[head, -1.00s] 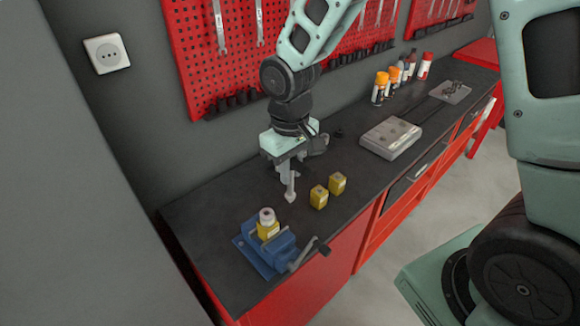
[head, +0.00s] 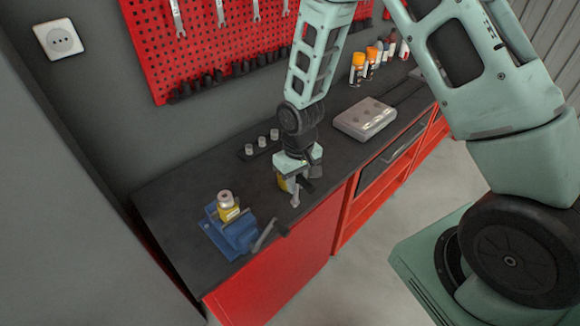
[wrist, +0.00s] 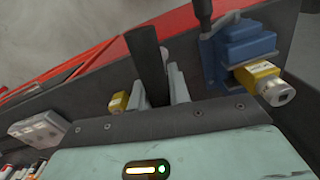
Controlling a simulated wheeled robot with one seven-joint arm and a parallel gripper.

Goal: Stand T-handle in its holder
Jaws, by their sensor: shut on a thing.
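My gripper (head: 295,198) is low over the front part of the bench, beside a yellow block (head: 283,184) that it partly hides. In the wrist view its grey fingers (wrist: 158,95) are closed around a long dark bar (wrist: 148,62), which appears to be the T-handle. In the head view the held piece cannot be made out against the gripper.
A blue vise (head: 232,236) holds a yellow block with a grey round top (head: 226,200) left of my gripper; its handle (head: 265,236) sticks out towards the front edge. A grey box (head: 365,118) and several bottles stand right. Bare bench lies between vise and rack.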

